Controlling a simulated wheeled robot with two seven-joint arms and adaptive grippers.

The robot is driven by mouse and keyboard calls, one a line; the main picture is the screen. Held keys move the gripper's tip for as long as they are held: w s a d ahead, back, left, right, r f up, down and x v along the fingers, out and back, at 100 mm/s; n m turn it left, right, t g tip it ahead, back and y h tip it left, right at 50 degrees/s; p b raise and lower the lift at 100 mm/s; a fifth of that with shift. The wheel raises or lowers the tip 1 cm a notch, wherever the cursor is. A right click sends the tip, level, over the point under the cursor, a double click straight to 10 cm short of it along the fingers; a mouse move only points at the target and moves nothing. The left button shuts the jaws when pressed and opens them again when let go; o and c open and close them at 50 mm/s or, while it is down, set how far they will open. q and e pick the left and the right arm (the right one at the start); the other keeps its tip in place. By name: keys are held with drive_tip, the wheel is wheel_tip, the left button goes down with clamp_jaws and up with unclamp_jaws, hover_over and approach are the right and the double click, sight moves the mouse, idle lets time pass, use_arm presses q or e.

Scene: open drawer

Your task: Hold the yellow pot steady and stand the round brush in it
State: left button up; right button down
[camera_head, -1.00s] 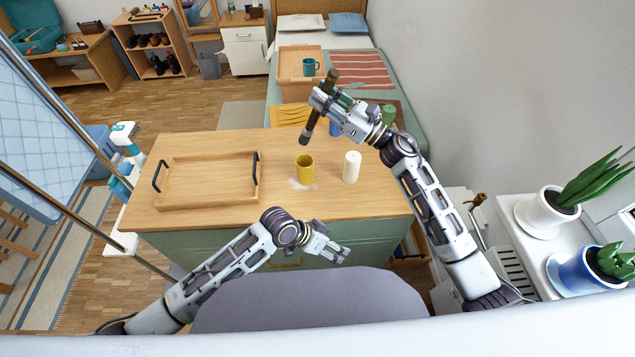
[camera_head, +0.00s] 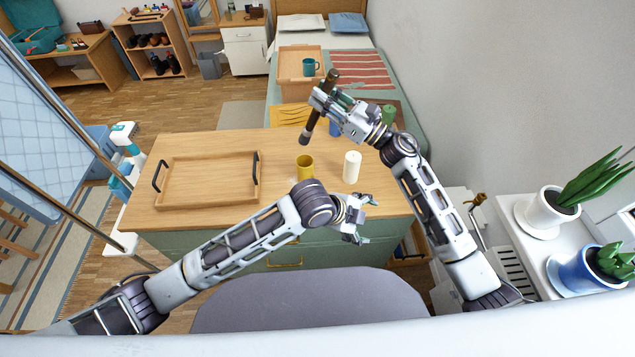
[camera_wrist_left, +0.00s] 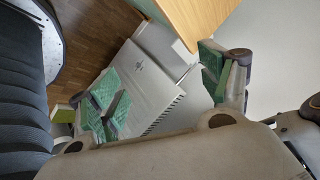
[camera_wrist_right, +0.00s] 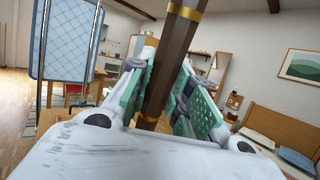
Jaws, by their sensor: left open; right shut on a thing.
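The yellow pot (camera_head: 304,168) stands upright on the wooden top, its lower part close behind my left arm. My right gripper (camera_head: 320,102) is shut on a dark brown stick-like thing, which I take to be the round brush (camera_head: 308,128), and holds it tilted above the far edge of the top. In the right wrist view the brush (camera_wrist_right: 171,62) passes between the green pads and shows a gold band. My left gripper (camera_head: 362,218) is open and empty at the front edge, right of the pot and nearer me. Its spread fingers show in the left wrist view (camera_wrist_left: 160,90).
A white cylinder (camera_head: 352,165) stands right of the pot. A wooden tray (camera_head: 208,203) with black handles lies on the left. A blue thing (camera_head: 336,129) and a green one (camera_head: 388,113) are partly hidden near my right gripper. Potted plants stand at far right.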

sight(302, 164)
use_arm(q)
drive_tip(key=w+a+f+m+t+y, duration=0.2)
drive_tip(key=w+a+y, duration=0.1)
drive_tip(key=w, duration=0.1)
drive_tip(key=w+a+f+m+t+y, duration=0.2)
drive_tip(key=w+t+y, duration=0.1)
drive_tip(key=w, duration=0.1)
drive_tip(key=w+a+f+m+t+y, duration=0.2)
drive_tip(key=w+a+y, duration=0.1)
drive_tip(key=w, duration=0.2)
drive_tip(key=shift+a+m, duration=0.3)
drive_tip(key=shift+w+a+r+m+t+y, duration=0.5)
drive_tip(key=shift+w+a+r+t+y, duration=0.2)
drive_tip(key=shift+t+y, duration=0.25)
drive_tip(key=shift+w+a+r+m+t+y, duration=0.35)
drive_tip(key=shift+w+r+m+t+y, duration=0.1)
drive_tip(key=shift+r+t+y, duration=0.15)
drive_tip(key=shift+w, duration=0.1)
drive_tip(key=shift+x, duration=5.95)
